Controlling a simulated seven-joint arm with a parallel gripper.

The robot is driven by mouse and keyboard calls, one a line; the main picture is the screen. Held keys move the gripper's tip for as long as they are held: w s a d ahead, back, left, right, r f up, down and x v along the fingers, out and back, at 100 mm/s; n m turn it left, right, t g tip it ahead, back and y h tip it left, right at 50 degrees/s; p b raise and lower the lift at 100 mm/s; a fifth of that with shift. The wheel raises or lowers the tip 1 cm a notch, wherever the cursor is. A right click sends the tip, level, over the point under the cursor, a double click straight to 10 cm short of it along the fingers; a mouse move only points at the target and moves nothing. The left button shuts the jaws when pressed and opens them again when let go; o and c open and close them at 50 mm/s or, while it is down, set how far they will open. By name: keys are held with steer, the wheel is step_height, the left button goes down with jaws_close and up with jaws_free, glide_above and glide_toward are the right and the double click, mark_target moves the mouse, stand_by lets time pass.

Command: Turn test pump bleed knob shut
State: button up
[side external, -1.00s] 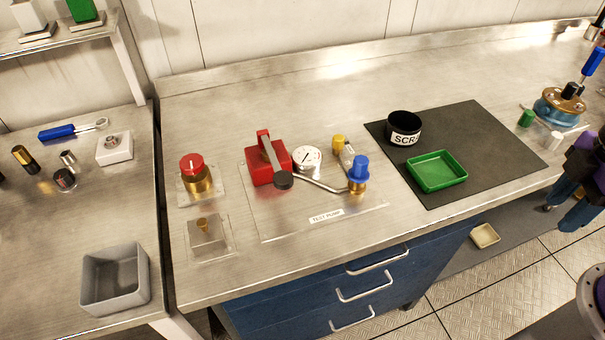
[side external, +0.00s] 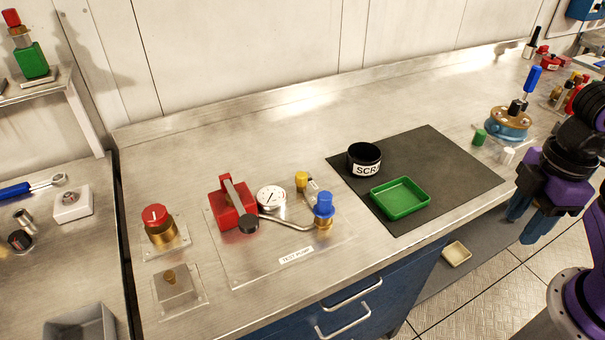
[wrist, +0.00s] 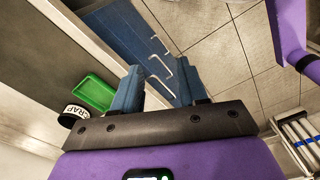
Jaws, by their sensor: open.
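The test pump stands on a clear plate labelled TEST PUMP (side external: 296,256). The pipe runs to a brass fitting with a blue knob (side external: 324,203). A yellow knob (side external: 301,179) is behind. I cannot tell for sure which knob is the bleed knob. My gripper (side external: 530,214) is at the right, beyond the bench's front edge, far from the pump. Its blue fingers are apart and empty in the wrist view (wrist: 158,75).
A dark mat (side external: 440,165) right of the pump holds a black SCRAP cup (side external: 364,160) and a green tray (side external: 400,198). A red-topped brass valve (side external: 158,226) and a small plate with a brass piece (side external: 178,287) stand left. A blue flanged unit (side external: 508,123) is near my arm.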

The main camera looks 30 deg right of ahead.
steer(key=shift+o, duration=0.7)
steer(key=shift+a, duration=0.1)
step_height(320, 180, up, 6)
steer(key=n, duration=0.5)
glide_above(303, 174)
step_height(303, 174, down, 17)
jaws_close()
